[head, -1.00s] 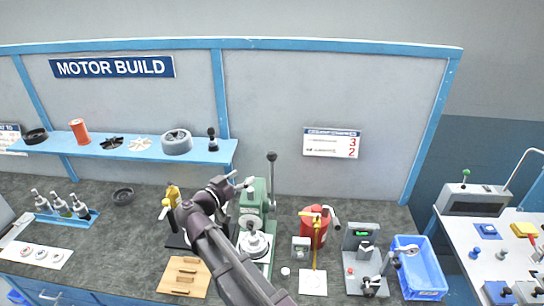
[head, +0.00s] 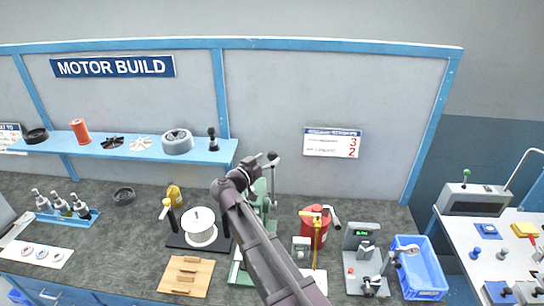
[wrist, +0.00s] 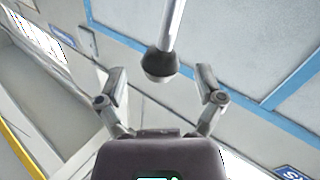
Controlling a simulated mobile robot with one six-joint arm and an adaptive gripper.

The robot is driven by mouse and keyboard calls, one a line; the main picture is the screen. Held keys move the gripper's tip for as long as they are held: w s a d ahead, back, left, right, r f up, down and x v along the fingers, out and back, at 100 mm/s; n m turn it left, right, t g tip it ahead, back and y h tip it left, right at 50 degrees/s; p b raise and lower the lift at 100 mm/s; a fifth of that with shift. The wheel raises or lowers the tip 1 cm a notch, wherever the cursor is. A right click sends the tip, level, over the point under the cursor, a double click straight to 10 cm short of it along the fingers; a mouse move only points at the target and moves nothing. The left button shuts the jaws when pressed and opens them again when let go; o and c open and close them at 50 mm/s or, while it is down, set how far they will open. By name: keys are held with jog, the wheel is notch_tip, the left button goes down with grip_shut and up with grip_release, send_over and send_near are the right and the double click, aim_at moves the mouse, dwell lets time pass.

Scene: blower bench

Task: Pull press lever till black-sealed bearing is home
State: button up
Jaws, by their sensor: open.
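The green press (head: 262,190) stands at the back middle of the bench, mostly hidden behind my arm. Its lever ends in a black knob (head: 272,156). In the wrist view the knob (wrist: 160,65) hangs on a pale rod, in line with the space between the fingers. My gripper (head: 262,166) is beside the knob in the head view. In the wrist view my gripper (wrist: 160,85) is open, with a gap on each side of the knob. The black-sealed bearing cannot be made out; my arm covers the press's working area.
A white spool-like part (head: 199,225) stands on a black plate left of my arm. A wooden block (head: 186,275) lies in front. A red canister (head: 315,220), a grey tester (head: 364,258) and a blue bin (head: 420,265) stand to the right. The shelf (head: 95,143) overhangs behind.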

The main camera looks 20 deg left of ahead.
jog(key=shift+x, duration=1.2)
